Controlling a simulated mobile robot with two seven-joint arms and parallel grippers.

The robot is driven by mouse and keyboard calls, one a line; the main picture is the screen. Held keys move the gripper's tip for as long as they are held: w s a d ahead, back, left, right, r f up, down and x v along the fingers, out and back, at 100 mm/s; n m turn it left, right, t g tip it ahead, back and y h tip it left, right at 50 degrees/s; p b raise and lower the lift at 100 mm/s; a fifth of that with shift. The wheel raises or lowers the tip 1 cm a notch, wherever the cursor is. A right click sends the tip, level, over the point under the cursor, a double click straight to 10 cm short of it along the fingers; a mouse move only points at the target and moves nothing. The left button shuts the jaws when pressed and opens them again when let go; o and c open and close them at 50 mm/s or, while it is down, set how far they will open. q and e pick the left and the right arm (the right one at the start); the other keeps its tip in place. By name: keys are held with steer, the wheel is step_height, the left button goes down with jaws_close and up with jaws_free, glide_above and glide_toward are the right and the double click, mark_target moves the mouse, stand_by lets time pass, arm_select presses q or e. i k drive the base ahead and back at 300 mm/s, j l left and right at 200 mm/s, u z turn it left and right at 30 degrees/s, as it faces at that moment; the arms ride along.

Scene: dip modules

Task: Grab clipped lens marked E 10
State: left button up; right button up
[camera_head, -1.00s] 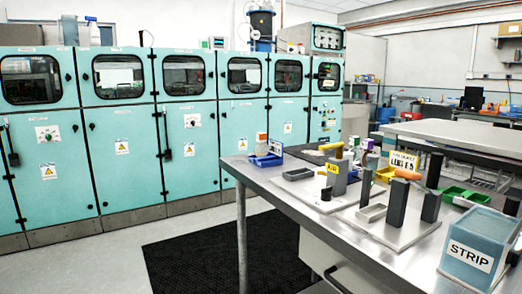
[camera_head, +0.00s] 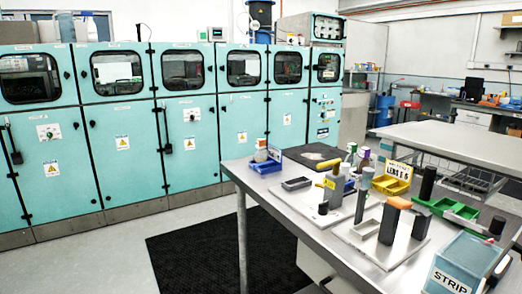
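A metal bench (camera_head: 300,232) stands at the right, seen from above its near left corner. A small sign (camera_head: 398,171) on it reads "LENS E" with a last mark too small to read surely. I cannot make out any clipped lens marked E 10. Grey upright blocks (camera_head: 389,222) stand on light plates; one has an orange bar on top and another a yellow one. Neither of my grippers shows in the view.
A blue tray (camera_head: 265,167) sits at the bench's left corner, and a green tray (camera_head: 447,209) lies toward the right. A blue-grey box marked "STRIP" (camera_head: 452,280) stands at the near right. Teal cabinets (camera_head: 185,130) line the back left. Floor around the black mat (camera_head: 225,257) is clear.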

mark_target(261, 155)
steer(key=i+j+z, duration=0.1)
steer(key=i+j, duration=0.55)
steer(key=i+j+z, duration=0.15)
steer(key=i+j, duration=0.5)
steer(key=j, duration=0.1)
